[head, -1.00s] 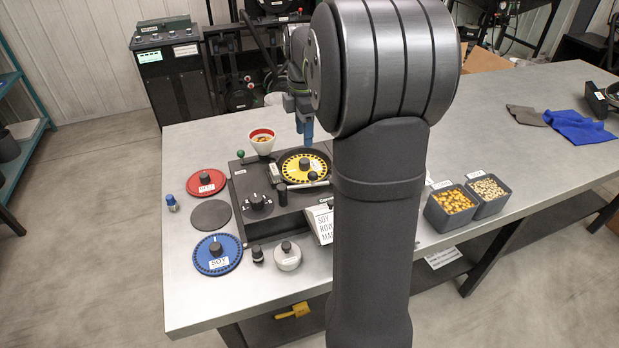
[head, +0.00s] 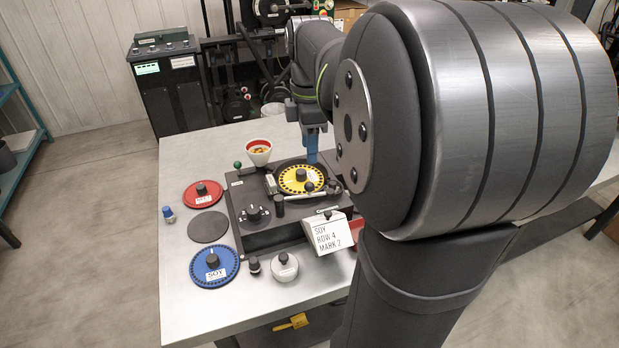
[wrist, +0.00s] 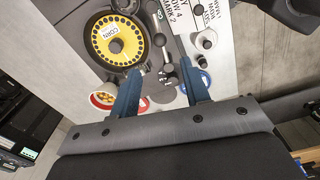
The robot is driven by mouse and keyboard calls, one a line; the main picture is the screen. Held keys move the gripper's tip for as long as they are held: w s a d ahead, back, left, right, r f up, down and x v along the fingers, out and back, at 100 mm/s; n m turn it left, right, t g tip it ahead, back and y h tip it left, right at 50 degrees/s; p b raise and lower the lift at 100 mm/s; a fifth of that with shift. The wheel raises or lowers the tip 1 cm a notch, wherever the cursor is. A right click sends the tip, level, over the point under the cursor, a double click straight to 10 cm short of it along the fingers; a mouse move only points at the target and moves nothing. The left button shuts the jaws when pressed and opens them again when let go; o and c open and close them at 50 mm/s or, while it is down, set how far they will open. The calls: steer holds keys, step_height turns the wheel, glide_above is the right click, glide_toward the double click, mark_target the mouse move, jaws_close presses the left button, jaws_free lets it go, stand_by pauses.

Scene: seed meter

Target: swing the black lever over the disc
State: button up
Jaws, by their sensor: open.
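The yellow disc (head: 301,179) sits on the black seed meter, its centre knob facing up; the wrist view shows it with a CORN label (wrist: 97,45). In the wrist view, what looks like this lever (wrist: 167,73) lies beside the disc, in line with the gap between my fingers. My gripper (head: 312,160) points down near the disc's back right edge. In the wrist view my gripper (wrist: 162,67) has its blue fingers apart and nothing held between them.
A white cup (head: 259,155) stands behind the meter, near a green ball knob (head: 238,165). A red disc (head: 203,193), a dark round plate (head: 208,227) and a blue SOY disc (head: 214,264) lie left of it. A card reads SOY ROW 4 MARK 2 (head: 331,237).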

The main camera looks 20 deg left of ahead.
mark_target(309, 183)
step_height(309, 183, down, 10)
steer(key=shift+r, duration=0.1)
steer(key=shift+c, duration=0.4)
jaws_close()
